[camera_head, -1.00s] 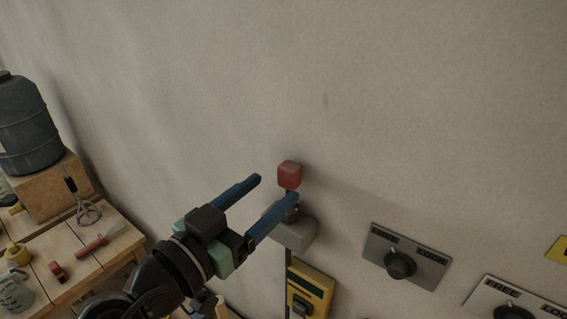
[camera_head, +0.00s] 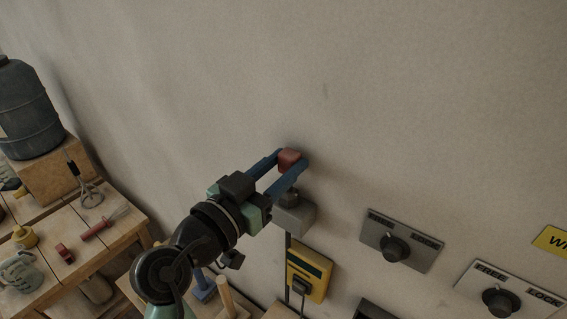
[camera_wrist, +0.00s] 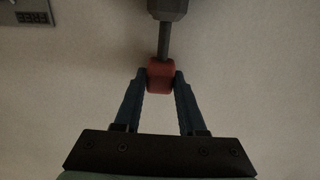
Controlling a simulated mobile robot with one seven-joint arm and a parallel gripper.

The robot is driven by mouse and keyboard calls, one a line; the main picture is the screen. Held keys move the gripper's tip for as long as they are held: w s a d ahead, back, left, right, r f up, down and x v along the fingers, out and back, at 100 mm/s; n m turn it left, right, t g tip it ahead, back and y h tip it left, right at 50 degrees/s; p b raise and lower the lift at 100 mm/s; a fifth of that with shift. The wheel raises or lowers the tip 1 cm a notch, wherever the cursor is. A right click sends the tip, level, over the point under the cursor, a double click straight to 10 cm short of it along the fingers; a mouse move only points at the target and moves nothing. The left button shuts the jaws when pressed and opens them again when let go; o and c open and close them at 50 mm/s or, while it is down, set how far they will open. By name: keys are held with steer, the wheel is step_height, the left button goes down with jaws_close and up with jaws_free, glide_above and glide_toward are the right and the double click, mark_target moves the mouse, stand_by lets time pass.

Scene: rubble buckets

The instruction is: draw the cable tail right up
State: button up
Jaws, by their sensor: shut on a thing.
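The cable tail ends in a red block (camera_head: 289,158) on a short dark stem above a grey wall fitting (camera_head: 293,214). My gripper (camera_head: 290,166) has its two blue fingers on either side of the red block and is shut on it. In the wrist view the red block (camera_wrist: 160,75) sits between the fingertips (camera_wrist: 160,82), touching both. The dark stem (camera_wrist: 163,40) runs from the block to the grey fitting (camera_wrist: 168,8) at the top edge. In the head view the fingers partly hide the block and stem.
A yellow box (camera_head: 309,272) is on the wall below the fitting. Grey knob panels (camera_head: 402,240) are to its right, with another (camera_head: 505,293) further right. A wooden bench (camera_head: 75,262) with tools and a dark jug (camera_head: 27,108) stands at the left. The wall above is bare.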

jaws_close()
steer(key=shift+r, duration=0.1)
stand_by(0.8)
step_height(320, 180, up, 6)
steer(key=shift+r+p, duration=0.25)
steer(key=shift+p, duration=0.15)
steer(key=o, duration=1)
jaws_free()
steer(key=shift+f, duration=0.1)
